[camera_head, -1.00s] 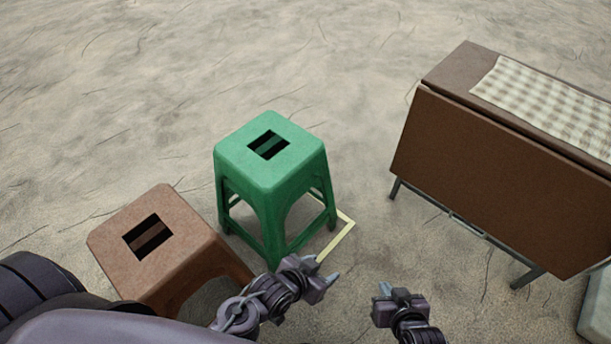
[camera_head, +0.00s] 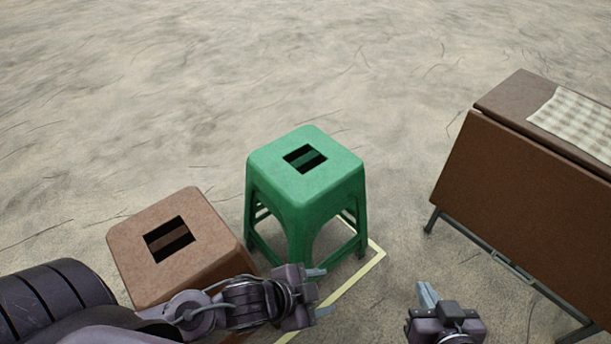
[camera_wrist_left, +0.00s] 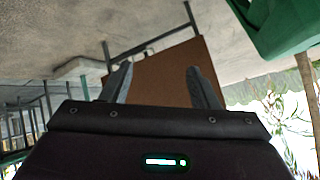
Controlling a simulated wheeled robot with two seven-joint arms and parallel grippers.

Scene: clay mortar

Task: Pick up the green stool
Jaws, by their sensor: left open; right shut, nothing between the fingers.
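The green stool (camera_head: 305,180) stands upright on the floor in the middle of the head view, with a dark slotted opening in its seat. Part of it also shows at the upper right of the left wrist view (camera_wrist_left: 275,22). My left gripper (camera_head: 324,291) is open and empty, below and in front of the stool in the head view, apart from its seat. Its two fingers show in the left wrist view (camera_wrist_left: 160,84) with nothing between them. My right gripper (camera_head: 428,296) is shut and empty, to the lower right of the stool.
A brown stool (camera_head: 148,218) stands left of the green one, partly hidden by my left arm. A brown folding table (camera_head: 530,190) with a checked cloth (camera_head: 580,122) stands at the right. A pale yellow line (camera_head: 360,277) marks the floor by the green stool. The floor behind is clear.

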